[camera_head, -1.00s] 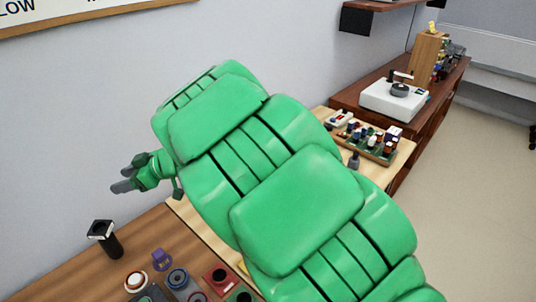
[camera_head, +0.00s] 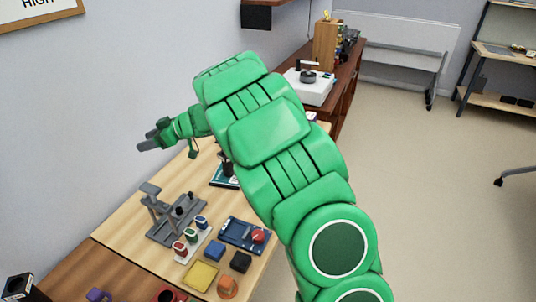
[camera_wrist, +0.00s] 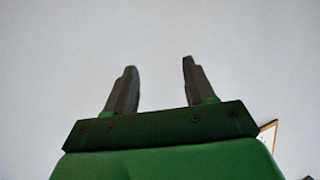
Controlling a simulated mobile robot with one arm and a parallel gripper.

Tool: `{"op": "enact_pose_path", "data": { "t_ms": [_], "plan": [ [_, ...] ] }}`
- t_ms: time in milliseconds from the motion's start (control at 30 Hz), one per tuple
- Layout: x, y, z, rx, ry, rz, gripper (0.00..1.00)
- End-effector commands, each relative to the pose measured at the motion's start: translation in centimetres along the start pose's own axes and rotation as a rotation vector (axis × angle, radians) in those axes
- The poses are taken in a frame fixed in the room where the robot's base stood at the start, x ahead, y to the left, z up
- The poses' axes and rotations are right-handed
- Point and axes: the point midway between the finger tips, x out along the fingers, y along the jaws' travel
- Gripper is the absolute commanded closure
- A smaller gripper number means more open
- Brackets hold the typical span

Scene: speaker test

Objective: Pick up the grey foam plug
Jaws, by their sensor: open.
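I cannot make out a grey foam plug in either view. My gripper (camera_head: 152,139) is held out at the left in the head view, above the light wooden table and in front of the wall. In the wrist view my gripper (camera_wrist: 160,80) has its two grey fingers apart, with only bare wall between and beyond them. My green arm covers the middle of the head view and hides part of the table.
The wooden table (camera_head: 122,236) bears a grey stand (camera_head: 170,222), red, green and blue small items, a blue tray (camera_head: 236,232), a blue block (camera_head: 214,251), a black block (camera_head: 241,262), a yellow pad (camera_head: 201,275) and an orange piece (camera_head: 228,287). A turntable (camera_head: 312,88) stands behind. Open floor lies right.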

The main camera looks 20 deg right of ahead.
Motion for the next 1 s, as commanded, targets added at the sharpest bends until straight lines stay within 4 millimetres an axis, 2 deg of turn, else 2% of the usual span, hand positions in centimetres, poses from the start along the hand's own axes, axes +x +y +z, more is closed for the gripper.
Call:
{"op": "enact_pose_path", "data": {
  "t_ms": [33, 200, 367, 500, 800, 1000],
  "plan": [
    [-1.5, 1.9, 0.6, 0.010, 0.002, 0.025, 0.46],
    [-6.4, 7.2, 2.6, 0.039, 0.002, 0.095, 0.46],
    [-11.6, 11.7, 4.5, 0.063, 0.003, 0.164, 0.46],
    [-16.6, 15.3, 6.4, 0.085, 0.003, 0.226, 0.46],
    [-28.1, 21.5, 11.0, 0.133, 0.002, 0.360, 0.46],
    [-33.7, 23.5, 13.0, 0.150, -0.001, 0.422, 0.46]
  ]
}}
